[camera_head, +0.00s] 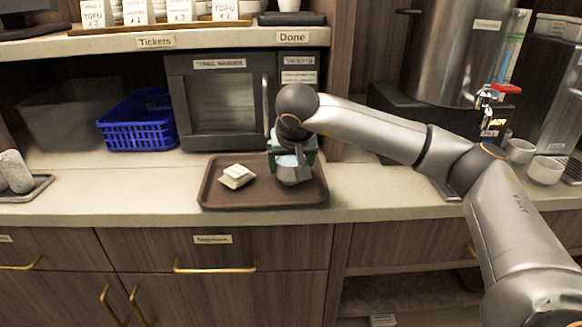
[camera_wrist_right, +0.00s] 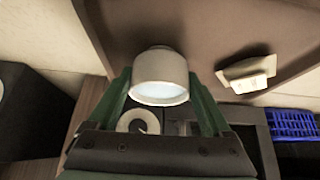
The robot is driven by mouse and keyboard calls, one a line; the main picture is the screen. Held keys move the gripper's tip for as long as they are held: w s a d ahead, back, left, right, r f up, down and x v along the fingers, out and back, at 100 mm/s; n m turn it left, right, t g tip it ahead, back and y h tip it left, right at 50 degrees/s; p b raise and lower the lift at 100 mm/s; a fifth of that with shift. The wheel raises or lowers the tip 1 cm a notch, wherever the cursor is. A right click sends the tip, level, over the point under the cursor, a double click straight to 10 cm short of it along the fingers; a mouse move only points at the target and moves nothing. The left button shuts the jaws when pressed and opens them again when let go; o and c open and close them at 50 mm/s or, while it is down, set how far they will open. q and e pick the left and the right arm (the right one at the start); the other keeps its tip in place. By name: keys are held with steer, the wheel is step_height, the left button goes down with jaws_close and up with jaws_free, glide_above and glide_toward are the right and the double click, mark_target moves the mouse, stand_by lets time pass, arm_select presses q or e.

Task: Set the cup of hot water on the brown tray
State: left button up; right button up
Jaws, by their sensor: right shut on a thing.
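My right gripper (camera_head: 290,166) is over the right part of the brown tray (camera_head: 225,200) and is shut on a white cup (camera_head: 291,174). In the right wrist view the cup (camera_wrist_right: 160,78) sits between the green fingers of the gripper (camera_wrist_right: 160,88), with pale liquid inside. The cup is low over the tray; I cannot tell for sure whether its base touches it. My left gripper is not in view.
A towel warmer (camera_head: 218,100) and a blue basket (camera_head: 137,122) stand behind the tray. A water boiler with a red-handled tap (camera_head: 490,92) and white cups (camera_head: 545,170) are at the right. A shelf (camera_head: 210,40) overhangs the counter.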

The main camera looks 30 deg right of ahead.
steer(key=shift+f, duration=0.15)
steer(key=o, duration=1.4)
steer(key=shift+c, duration=0.2)
